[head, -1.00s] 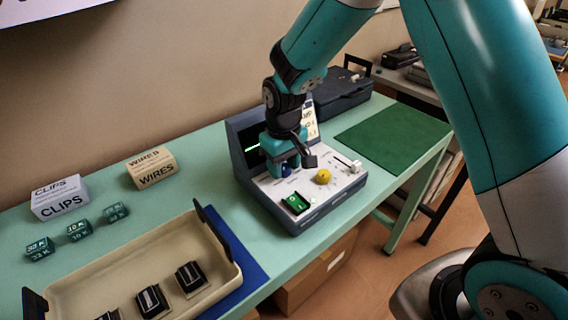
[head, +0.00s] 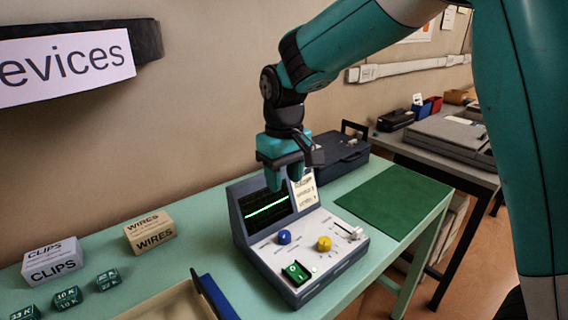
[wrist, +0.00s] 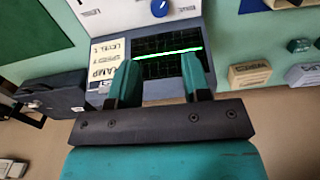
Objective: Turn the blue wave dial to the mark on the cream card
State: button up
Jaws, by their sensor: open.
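The blue wave dial (head: 284,237) sits on the light panel of the grey console (head: 305,285), left of a yellow dial (head: 324,243). It also shows at the top of the wrist view (wrist: 160,8). The cream card (head: 303,188) stands beside the screen, partly hidden by my gripper; in the wrist view the card (wrist: 104,62) shows printed lines, too small to read fully. The screen (head: 266,206) shows a slanted green trace. My gripper (head: 287,183) is open and empty, above the console in front of the screen, apart from the dial.
A green switch (head: 296,272) and a white slider (head: 349,232) are on the panel. A dark case (head: 340,153) stands behind. A green mat (head: 394,200) lies right. Boxes (head: 150,232) and a cream tray (head: 175,303) are left.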

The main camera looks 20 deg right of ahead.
jog(key=shift+r, duration=1.3)
jog(key=s+a+r+n+y+p, duration=0.1)
jog(key=s+a+r+y, duration=0.1)
jog(key=s, duration=1)
jog(key=s+a+r+n+y+p, duration=0.2)
jog(key=s, duration=1)
jog(key=shift+s+a+r+n, duration=0.25)
jog(key=shift+s+a+n, duration=0.05)
jog(key=shift+s, duration=0.05)
